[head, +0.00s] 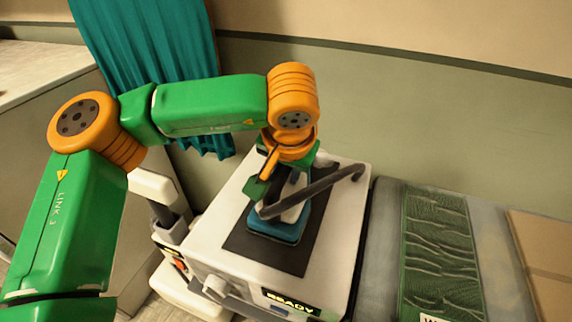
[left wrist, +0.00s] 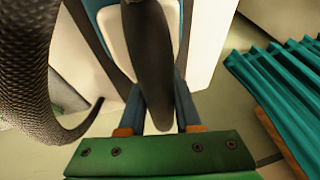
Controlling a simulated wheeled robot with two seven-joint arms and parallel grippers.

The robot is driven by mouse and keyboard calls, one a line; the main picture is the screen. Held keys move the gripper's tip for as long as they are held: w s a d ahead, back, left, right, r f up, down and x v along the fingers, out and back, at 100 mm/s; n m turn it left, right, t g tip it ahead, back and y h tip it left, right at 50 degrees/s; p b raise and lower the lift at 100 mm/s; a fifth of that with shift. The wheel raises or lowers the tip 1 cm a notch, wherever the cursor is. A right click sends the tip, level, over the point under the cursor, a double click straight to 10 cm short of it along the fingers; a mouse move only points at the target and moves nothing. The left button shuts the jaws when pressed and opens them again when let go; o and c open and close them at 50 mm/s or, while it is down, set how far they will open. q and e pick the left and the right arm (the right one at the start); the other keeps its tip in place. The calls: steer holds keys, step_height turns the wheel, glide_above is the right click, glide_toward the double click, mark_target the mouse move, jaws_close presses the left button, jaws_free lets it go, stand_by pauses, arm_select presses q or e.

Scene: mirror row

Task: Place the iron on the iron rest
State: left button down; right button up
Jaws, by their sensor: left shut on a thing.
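The iron (head: 270,232) has a blue base, a white upper part and a dark handle, which also shows in the left wrist view (left wrist: 148,50). My left gripper (head: 280,200) comes down from above and is shut on the iron's handle; its fingers (left wrist: 158,128) lie either side of it. The iron is over the dark pad of the iron rest (head: 300,258), on top of a white unit. I cannot tell whether its base touches the pad. A thick dark cord (head: 325,183) runs right from the iron. My right gripper is not in view.
The white unit (head: 225,222) has a "READY" display (head: 291,301) on its front. Right of it is a grey surface with a green patterned panel (head: 440,250) and a tan board (head: 545,265). A teal curtain (head: 150,45) hangs behind my left arm.

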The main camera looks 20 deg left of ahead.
arm_select(q)
steer(key=c, duration=0.6)
jaws_free()
steer(key=shift+s, duration=0.15)
steer(key=shift+r, duration=0.1)
steer(key=shift+d+r, duration=0.15)
steer(key=shift+r, duration=0.2)
steer(key=v, duration=1.1)
steer(key=shift+s+p, duration=0.15)
steer(key=shift+p, duration=0.2)
steer(key=shift+r, duration=0.15)
